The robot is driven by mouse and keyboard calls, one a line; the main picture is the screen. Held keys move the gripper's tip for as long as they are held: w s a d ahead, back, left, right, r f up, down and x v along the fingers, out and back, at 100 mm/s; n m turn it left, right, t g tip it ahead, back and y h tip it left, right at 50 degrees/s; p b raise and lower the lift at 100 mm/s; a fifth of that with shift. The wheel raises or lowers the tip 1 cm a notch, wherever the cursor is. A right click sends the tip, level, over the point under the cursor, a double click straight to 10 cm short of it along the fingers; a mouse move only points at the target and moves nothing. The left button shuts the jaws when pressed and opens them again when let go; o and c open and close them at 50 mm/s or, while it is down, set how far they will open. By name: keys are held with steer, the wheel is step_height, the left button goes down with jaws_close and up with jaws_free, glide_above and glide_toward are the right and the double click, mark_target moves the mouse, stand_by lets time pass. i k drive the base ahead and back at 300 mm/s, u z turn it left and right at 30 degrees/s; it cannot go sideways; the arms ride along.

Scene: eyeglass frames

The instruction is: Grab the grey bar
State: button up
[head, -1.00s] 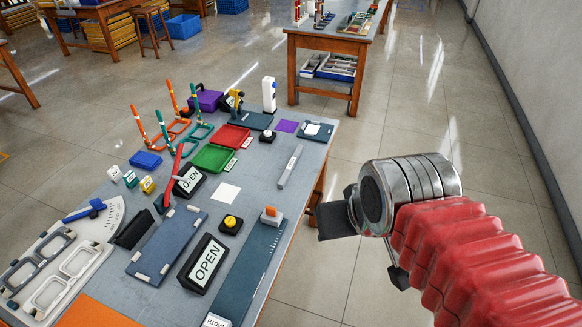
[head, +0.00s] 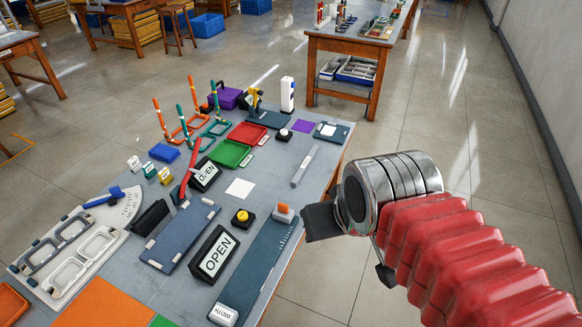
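The grey bar (head: 305,166) lies flat on the grey table near its right edge, in the head view. It is a narrow, light grey strip, and nothing touches it. My gripper (head: 318,221) is at the end of my red ribbed arm, below and slightly right of the bar in the picture, by the table's right edge. Only a dark finger part shows past the metal wrist, so I cannot see whether it is open or shut. No object shows in it.
The table (head: 262,203) holds a white square (head: 239,187), a yellow button (head: 242,216), an OPEN sign (head: 214,253), a long dark slide board (head: 258,262) with an orange-topped block, and red and green trays. Open floor lies right of the table. Another table (head: 360,45) stands behind.

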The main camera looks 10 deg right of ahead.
mark_target(295, 182)
steer(key=u, duration=4.25)
steer(key=k, duration=1.2)
